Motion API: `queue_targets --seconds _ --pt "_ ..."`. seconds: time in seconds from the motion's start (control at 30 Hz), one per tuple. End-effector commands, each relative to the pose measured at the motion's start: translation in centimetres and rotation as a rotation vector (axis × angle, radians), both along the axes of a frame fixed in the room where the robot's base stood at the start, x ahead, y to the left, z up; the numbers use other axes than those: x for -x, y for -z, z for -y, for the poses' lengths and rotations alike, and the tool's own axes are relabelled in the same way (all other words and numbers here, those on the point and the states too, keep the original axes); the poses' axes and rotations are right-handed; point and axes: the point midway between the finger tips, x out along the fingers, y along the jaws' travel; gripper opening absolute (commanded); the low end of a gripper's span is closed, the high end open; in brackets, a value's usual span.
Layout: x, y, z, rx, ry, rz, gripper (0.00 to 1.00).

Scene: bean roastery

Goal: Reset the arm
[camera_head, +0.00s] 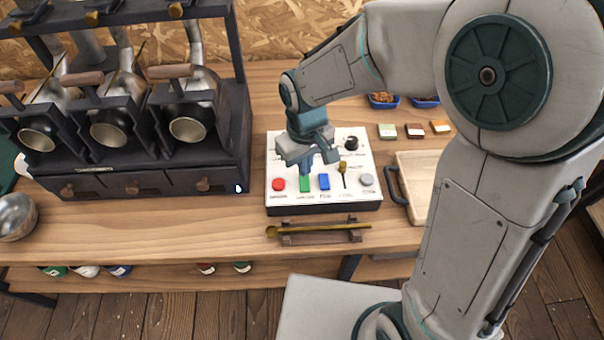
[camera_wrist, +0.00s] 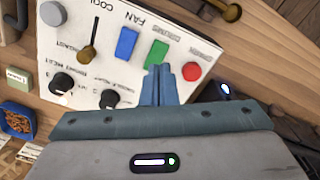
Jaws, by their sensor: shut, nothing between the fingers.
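My gripper (camera_head: 305,185) is shut and empty above the white control panel (camera_head: 279,166) on the wooden bench. In the head view the fingers point down close to the green button (camera_head: 305,185), and I cannot tell whether they touch it. The panel has a red button (camera_head: 278,184), a blue button (camera_head: 324,182), a brass lever (camera_head: 343,168), a grey button (camera_head: 367,180) and a black knob (camera_head: 351,143).
A dark roaster (camera_head: 150,180) with several drums stands left of the panel. A brass scoop (camera_head: 320,228) lies on a rest in front. A wooden tray (camera_head: 412,180) with a dark handle, small cards (camera_head: 413,130) and blue bean dishes (camera_head: 383,101) are at right. A metal bowl (camera_head: 15,216) is far left.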

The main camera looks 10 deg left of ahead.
Motion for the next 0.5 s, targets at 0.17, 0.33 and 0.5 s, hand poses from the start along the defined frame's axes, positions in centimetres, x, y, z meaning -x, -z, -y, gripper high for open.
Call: queue_targets --seconds 0.17,0.33,0.5 --pt "0.01 -1.29 0.0 0.0 0.0 0.0 0.0" --pt "0.02 -1.18 0.01 0.0 0.0 0.0 0.0" --pt "0.01 -1.17 0.01 0.0 0.0 0.0 0.0"
